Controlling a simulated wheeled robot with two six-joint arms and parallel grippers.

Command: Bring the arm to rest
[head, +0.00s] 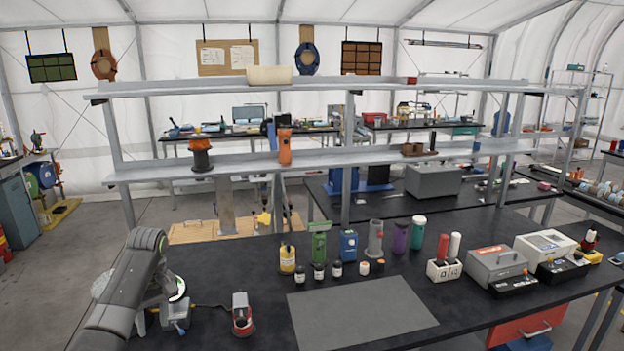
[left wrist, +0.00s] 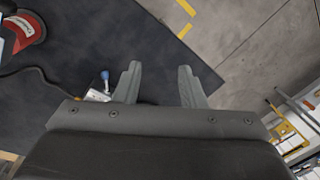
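My left arm (head: 137,270) reaches in from the lower left of the head view, bent at the left end of the black table (head: 460,290). In the left wrist view my left gripper (left wrist: 159,72) has its two fingers spread apart with nothing between them. It hangs above the table's edge, with black top on one side and concrete floor on the other. In the head view its fingertips cannot be made out clearly. My right gripper does not show in either view.
A red device (head: 242,316) with a cable stands right of my arm; it also shows in the left wrist view (left wrist: 25,32). A small blue-knobbed part (left wrist: 104,76) is close to the left finger. A grey mat (head: 360,312) lies bare; bottles and boxes stand behind it.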

